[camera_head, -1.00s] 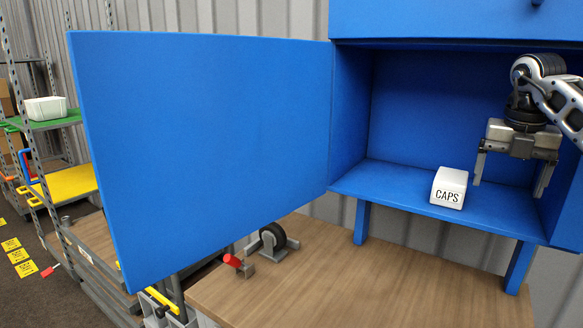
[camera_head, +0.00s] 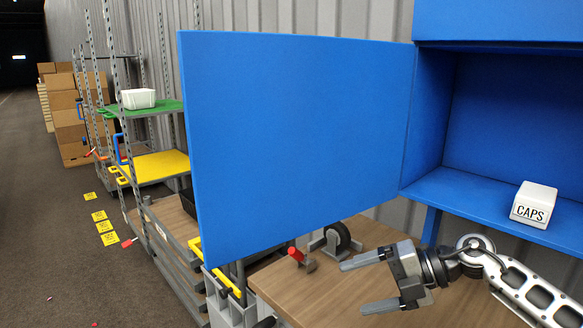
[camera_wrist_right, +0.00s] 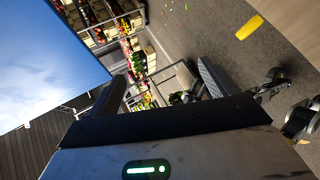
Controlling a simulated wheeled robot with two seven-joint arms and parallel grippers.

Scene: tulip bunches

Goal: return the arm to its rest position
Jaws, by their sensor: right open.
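My right gripper (camera_head: 362,286) is in front of the wooden bench in the head view. Its two fingers point left and stand apart, with nothing between them. The fingers also show in the right wrist view (camera_wrist_right: 160,85), with floor and distant shelves beyond them. A white box marked CAPS (camera_head: 534,205) sits upright on the floor of the open blue cabinet (camera_head: 470,192), apart from the gripper. My left gripper is in no view.
The blue cabinet door (camera_head: 300,130) stands wide open to the left. A caster wheel (camera_head: 337,238) and a red-handled clamp (camera_head: 299,257) are on the wooden bench (camera_head: 290,290). A shelf rack with a white bin (camera_head: 138,98) stands farther left, beside open floor.

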